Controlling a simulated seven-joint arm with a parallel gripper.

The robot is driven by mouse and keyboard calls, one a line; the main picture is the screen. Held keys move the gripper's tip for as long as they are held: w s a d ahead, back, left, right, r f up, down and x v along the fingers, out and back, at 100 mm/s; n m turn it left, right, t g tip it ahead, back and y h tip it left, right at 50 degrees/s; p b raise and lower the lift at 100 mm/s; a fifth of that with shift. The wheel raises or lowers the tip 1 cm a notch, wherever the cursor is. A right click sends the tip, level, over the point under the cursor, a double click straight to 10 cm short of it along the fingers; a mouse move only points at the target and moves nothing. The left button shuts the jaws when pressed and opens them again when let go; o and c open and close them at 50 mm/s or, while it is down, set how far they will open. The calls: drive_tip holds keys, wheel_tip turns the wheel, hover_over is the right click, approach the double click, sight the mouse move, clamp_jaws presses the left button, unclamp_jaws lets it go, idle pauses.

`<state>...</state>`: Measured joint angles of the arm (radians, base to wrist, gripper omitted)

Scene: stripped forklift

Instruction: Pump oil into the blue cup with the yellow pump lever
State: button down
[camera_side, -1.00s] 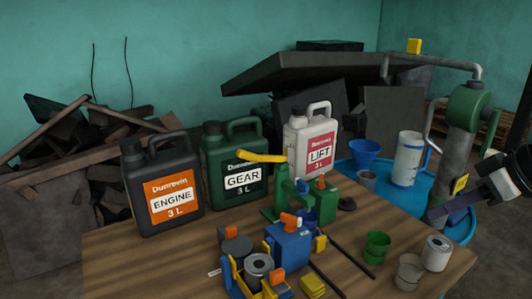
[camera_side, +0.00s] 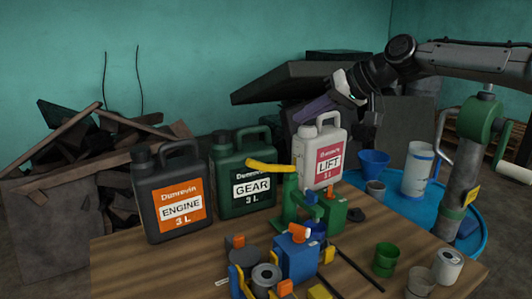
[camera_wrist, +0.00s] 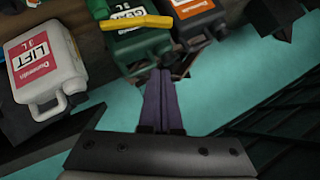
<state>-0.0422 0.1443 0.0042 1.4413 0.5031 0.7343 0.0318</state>
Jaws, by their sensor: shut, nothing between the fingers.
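The yellow pump lever (camera_side: 270,167) sits on top of the green pump (camera_side: 290,198), pointing left in front of the green GEAR can. It also shows at the top of the wrist view (camera_wrist: 137,22). A small blue cup (camera_side: 315,230) stands at the foot of the pump, partly hidden among other parts. My gripper (camera_side: 300,117) is raised above and behind the white LIFT can, apart from the lever. In the wrist view its purple fingers (camera_wrist: 160,75) are together with nothing between them. The cup cannot be made out in the wrist view.
The ENGINE can (camera_side: 170,195), GEAR can (camera_side: 240,180) and LIFT can (camera_side: 322,158) stand in a row behind the pump. A blue funnel (camera_side: 374,162) and green cup (camera_side: 386,260) are to the right. Motor parts crowd the table front; scrap lies behind.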

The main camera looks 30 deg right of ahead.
drive_tip(key=shift+w+f, duration=0.15)
drive_tip(key=shift+f, duration=0.25)
hover_over(272, 166)
wheel_tip(272, 166, down, 7)
drive_tip(key=shift+s+a+f, duration=0.3)
drive_tip(key=shift+a+f, duration=0.3)
drive_tip(key=shift+f, duration=0.05)
drive_tip(key=shift+s+a+f, duration=0.25)
drive_tip(key=shift+a+f, duration=0.3)
drive_tip(key=shift+f, duration=0.1)
